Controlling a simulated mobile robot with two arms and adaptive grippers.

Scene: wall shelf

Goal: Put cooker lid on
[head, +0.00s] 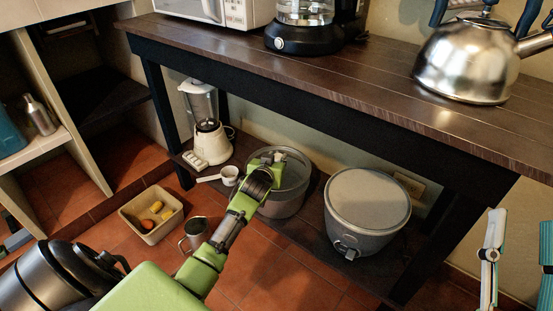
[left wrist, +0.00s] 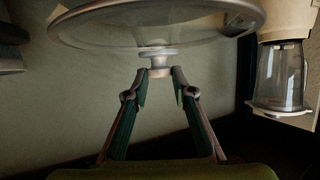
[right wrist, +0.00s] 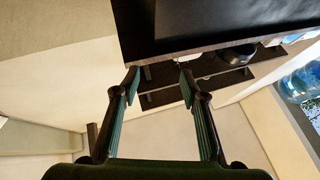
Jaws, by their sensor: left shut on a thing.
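A round see-through lid with a pale rim (left wrist: 75,32) fills the top of the left wrist view. My left gripper (left wrist: 158,73) is shut on its small knob (left wrist: 158,54). In the head view, my left gripper (head: 279,157) is at the top of a grey pot (head: 283,205) on the lower shelf. The lid shows there as a grey disc at the pot's mouth; I cannot tell whether it rests on the rim. My right gripper (head: 519,215) is open and empty at the right edge of the head view; its spread fingers also show in the right wrist view (right wrist: 157,75).
A second grey cooker with a flat cover (head: 368,205) stands right of the pot. The tabletop (head: 330,65) overhangs the shelf. A food box (head: 145,225) and metal mug (head: 195,232) are on the floor.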

